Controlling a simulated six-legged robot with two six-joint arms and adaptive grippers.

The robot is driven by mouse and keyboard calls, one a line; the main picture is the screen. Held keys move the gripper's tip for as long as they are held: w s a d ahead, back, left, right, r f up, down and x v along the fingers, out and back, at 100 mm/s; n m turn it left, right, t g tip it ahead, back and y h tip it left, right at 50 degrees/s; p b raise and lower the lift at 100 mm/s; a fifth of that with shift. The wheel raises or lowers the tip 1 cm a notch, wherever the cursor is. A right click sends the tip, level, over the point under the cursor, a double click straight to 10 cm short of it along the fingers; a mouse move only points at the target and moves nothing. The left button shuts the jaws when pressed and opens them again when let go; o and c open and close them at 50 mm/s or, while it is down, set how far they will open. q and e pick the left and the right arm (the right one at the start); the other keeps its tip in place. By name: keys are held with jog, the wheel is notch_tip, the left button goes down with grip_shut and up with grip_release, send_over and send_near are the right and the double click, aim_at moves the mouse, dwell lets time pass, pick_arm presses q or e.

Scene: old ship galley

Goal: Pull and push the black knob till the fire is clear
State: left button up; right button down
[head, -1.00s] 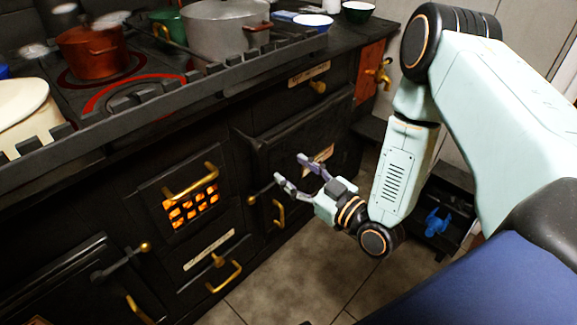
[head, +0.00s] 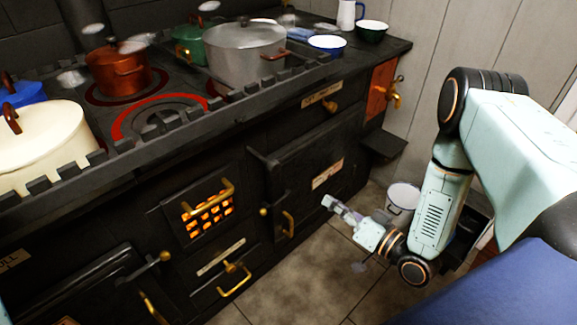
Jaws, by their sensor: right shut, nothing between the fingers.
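The black stove shows a fire grate (head: 208,214) glowing orange behind its bars, with a brass handle (head: 209,199) across it. I cannot make out a black knob for certain. A brass knob (head: 232,267) and a brass pull (head: 236,284) are on the drawer below the grate. My right gripper (head: 328,203) is shut and empty. It appears in front of the lower right of the stove, to the right of the grate and apart from it. My left gripper is not in view.
A black oven door (head: 305,165) with a latch is right of the grate. A white bucket (head: 403,197) stands on the tiled floor (head: 300,285) behind my right arm. A cream pot (head: 45,140), a copper pot (head: 118,72) and a grey pot (head: 245,52) stand on the stove top.

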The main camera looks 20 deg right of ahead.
jog(key=m, duration=0.3)
jog(key=m+y+b, duration=0.2)
jog(key=m+b, duration=0.1)
jog(key=m, duration=0.4)
send_near(279, 168)
jog(key=x, duration=0.6)
jog(key=shift+w+a+r, duration=0.1)
jog(key=shift+w+a, duration=0.05)
jog(key=shift+w, duration=0.25)
jog(key=b+x, duration=0.3)
jog(key=x, duration=0.4)
jog(key=shift+w+d+b, duration=0.25)
jog(key=shift+w+b, duration=0.1)
